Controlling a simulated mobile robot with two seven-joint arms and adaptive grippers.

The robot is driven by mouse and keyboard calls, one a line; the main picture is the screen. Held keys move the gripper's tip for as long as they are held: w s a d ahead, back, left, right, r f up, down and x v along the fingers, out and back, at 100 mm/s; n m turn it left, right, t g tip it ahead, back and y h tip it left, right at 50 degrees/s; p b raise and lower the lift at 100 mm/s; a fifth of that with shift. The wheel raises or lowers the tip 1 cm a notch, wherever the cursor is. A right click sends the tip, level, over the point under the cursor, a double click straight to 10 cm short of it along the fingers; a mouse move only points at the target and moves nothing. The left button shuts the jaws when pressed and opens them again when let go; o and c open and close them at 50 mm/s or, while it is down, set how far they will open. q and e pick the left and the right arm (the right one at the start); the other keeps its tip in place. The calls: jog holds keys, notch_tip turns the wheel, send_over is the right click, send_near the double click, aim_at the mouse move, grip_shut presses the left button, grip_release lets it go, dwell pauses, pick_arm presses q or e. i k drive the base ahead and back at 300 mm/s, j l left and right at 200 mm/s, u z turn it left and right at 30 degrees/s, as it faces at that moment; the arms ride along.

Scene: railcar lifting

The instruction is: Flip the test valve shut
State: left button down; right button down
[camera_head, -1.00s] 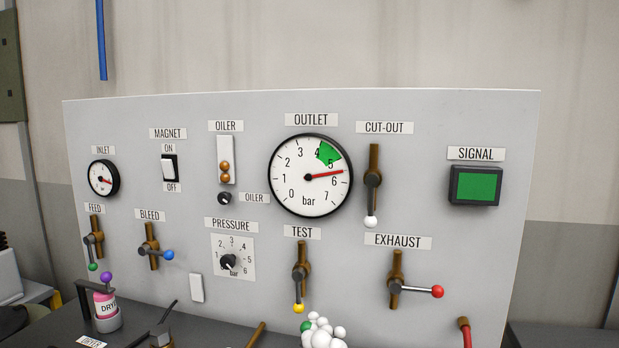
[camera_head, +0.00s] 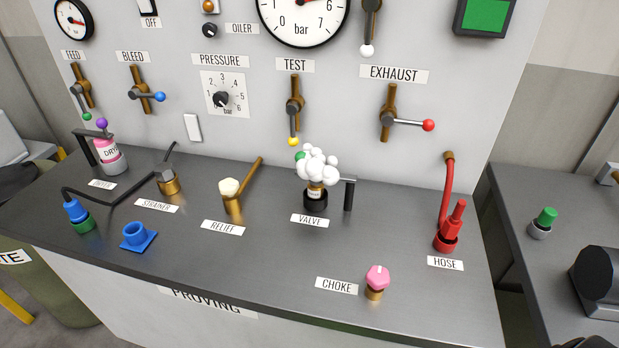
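The test valve (camera_head: 294,105) is on the grey panel under the TEST label (camera_head: 295,65). It has a vertical brown pipe body and a dark lever ending in a yellow knob (camera_head: 293,141). The lever points straight down, in line with its pipe. The knob hangs just above and left of a cluster of white balls at the bench's VALVE fitting (camera_head: 316,165). Neither of my grippers is in view.
The exhaust valve (camera_head: 389,115), with a red knob, is right of the test valve; its lever points right. The bleed valve (camera_head: 139,95) has a blue knob. The dark bench (camera_head: 270,270) carries a relief fitting (camera_head: 232,196), a red hose (camera_head: 447,200) and a pink-topped choke (camera_head: 376,281).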

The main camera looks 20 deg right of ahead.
aim_at(291, 110)
jog(key=i+j+z, duration=0.15)
jog(key=j+z, duration=0.2)
jog(key=j, duration=0.35)
jog(key=j+z, duration=0.35)
jog(key=j, duration=0.35)
